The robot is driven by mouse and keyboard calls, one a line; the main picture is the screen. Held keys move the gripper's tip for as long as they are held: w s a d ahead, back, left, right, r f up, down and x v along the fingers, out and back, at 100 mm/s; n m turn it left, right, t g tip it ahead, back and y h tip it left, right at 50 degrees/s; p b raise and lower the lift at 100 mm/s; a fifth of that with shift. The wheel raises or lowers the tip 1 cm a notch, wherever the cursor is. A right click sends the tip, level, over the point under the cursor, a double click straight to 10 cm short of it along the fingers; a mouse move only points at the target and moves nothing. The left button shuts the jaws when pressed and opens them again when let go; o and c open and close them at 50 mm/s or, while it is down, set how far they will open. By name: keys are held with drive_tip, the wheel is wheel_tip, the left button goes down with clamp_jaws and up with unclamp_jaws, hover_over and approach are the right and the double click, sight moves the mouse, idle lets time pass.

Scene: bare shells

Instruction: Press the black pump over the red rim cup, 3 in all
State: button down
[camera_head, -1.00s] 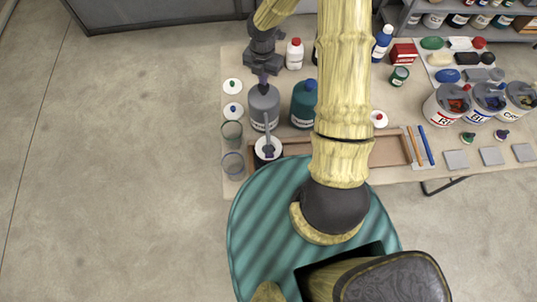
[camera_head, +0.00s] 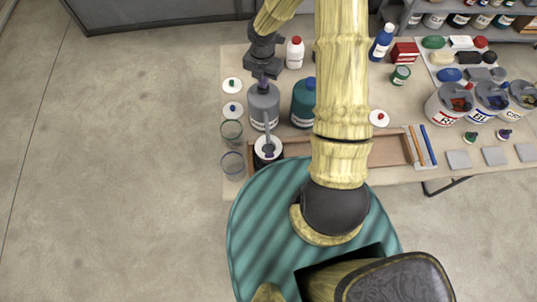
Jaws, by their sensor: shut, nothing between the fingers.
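A grey bottle (camera_head: 263,112) with a white label stands on the table, left of my arm. A dark pump head (camera_head: 263,82) is on top, and a long grey spout reaches toward the front. The spout's end is over a dark container with a white top (camera_head: 259,151). I cannot make out a red rim on any cup. My gripper (camera_head: 262,74) is shut and empty, at the pump head in the picture. I cannot tell whether it touches it. A teal bottle (camera_head: 303,104) stands to the right, partly hidden by my arm.
A green-rimmed glass (camera_head: 231,131) and a blue-rimmed glass (camera_head: 232,165) stand at the table's left edge, with small lids behind them. A wooden tray (camera_head: 390,150) lies at the front. Labelled buckets (camera_head: 448,106) stand at the right. A white red-capped bottle (camera_head: 295,53) is near the gripper.

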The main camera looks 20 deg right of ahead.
idle(0.3)
drive_tip(key=shift+r+p, duration=1.5)
drive_tip(key=shift+p, duration=0.25)
drive_tip(key=shift+f, duration=0.35)
drive_tip(key=shift+f+b, duration=0.35)
drive_tip(key=shift+b, duration=0.1)
